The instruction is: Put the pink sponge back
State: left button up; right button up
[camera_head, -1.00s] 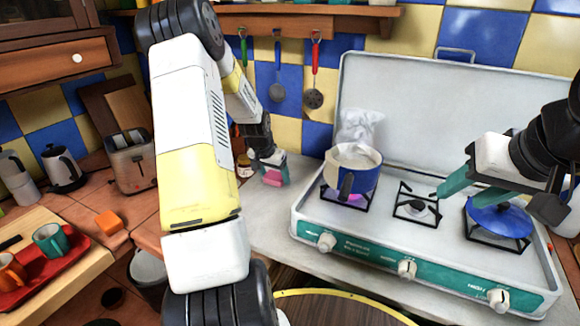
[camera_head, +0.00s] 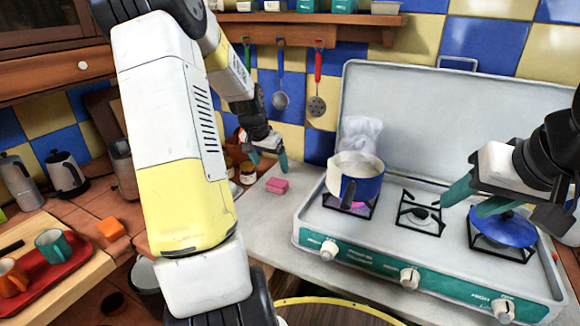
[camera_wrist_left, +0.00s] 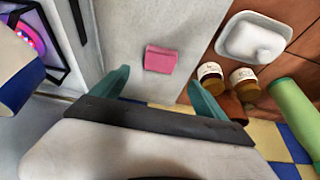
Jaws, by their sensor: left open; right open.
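The pink sponge (camera_head: 277,185) lies on the light counter left of the stove. In the left wrist view the sponge (camera_wrist_left: 160,59) lies beyond the fingertips, in line with the gap between them. My left gripper (camera_head: 267,162) is open and empty, above and slightly behind the sponge, apart from it. Its teal fingers also show in the left wrist view (camera_wrist_left: 157,88). My right gripper (camera_head: 462,197) is open above the right part of the stove, near the blue lid (camera_head: 503,229). A white dish (camera_wrist_left: 254,39) with a pale lump in it stands on the tiled counter in the left wrist view.
The stove (camera_head: 345,236) carries a blue pot (camera_head: 358,180) over a glowing burner, right of the sponge. Small jars (camera_head: 247,173) stand to the sponge's left. A green cylinder (camera_wrist_left: 294,112) lies near the jars. The light counter in front of the sponge is clear.

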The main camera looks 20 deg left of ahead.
pick_arm(q)
jog(key=s+d+r, duration=0.5)
jog(key=r, duration=0.3)
jog(key=s+d+r, duration=0.2)
jog(key=s+d, duration=0.2)
jog(key=s, duration=0.3)
jog(key=s+d+r+t+h, duration=0.1)
jog(key=s+d+r, duration=0.2)
jog(key=s, duration=0.4)
jog(key=s+d+r+n, duration=0.1)
jog(key=s+d+r, duration=0.2)
jog(key=s+d, duration=0.2)
jog(key=s, duration=0.3)
jog(key=shift+d+r+t+h, duration=0.15)
jog(key=shift+r+t+h, duration=0.05)
jog(key=shift+t+h, duration=0.1)
